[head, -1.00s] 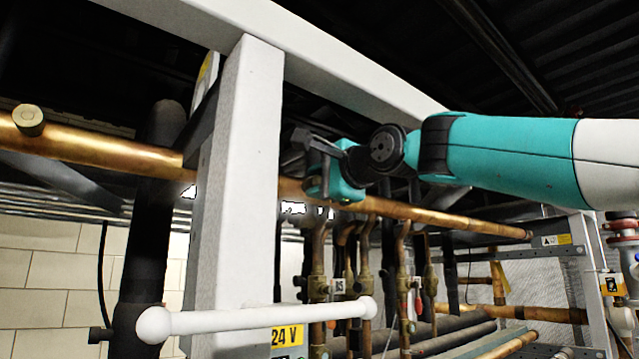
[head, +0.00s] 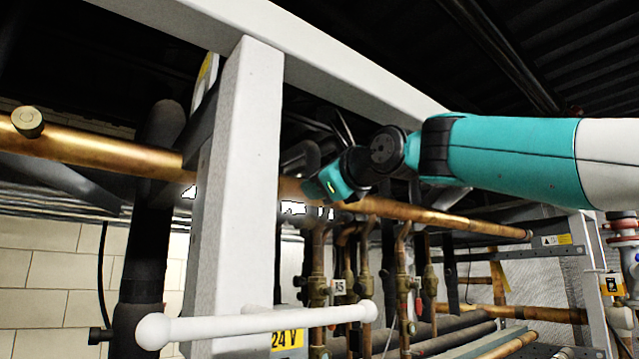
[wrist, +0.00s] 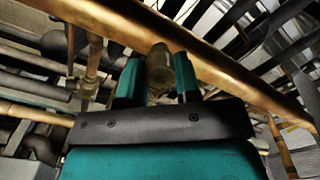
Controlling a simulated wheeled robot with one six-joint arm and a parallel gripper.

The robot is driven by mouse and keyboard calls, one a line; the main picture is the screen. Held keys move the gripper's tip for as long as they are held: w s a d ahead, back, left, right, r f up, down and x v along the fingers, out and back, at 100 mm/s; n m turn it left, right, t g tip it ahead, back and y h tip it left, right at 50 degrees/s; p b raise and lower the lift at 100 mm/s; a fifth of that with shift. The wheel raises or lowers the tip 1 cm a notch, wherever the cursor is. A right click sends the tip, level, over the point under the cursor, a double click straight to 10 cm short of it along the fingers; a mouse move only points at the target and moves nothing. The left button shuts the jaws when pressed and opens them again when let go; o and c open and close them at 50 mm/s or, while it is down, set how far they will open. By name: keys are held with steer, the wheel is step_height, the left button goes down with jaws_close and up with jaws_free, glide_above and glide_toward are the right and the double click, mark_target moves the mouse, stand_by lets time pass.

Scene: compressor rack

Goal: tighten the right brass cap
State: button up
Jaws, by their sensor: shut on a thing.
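The right brass cap (wrist: 158,64) stands on the long copper pipe (wrist: 225,75) in the wrist view, between the two teal fingers of my gripper (wrist: 157,76). The fingers are shut on its sides. In the head view my gripper (head: 322,187) is at the copper pipe (head: 450,217), just right of the white post, and is tilted. The right cap cannot be made out there. Another brass cap (head: 28,120) sits on the pipe at the far left, apart from my gripper.
A white upright post (head: 238,170) stands close left of my gripper, under a white overhead beam (head: 300,55). A white rail (head: 260,322) crosses low in front. Several valves and thin copper pipes (head: 362,285) hang below the main pipe.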

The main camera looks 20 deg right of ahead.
steer(key=shift+m, duration=0.4)
steer(key=o, duration=0.9)
steer(key=shift+n, duration=0.3)
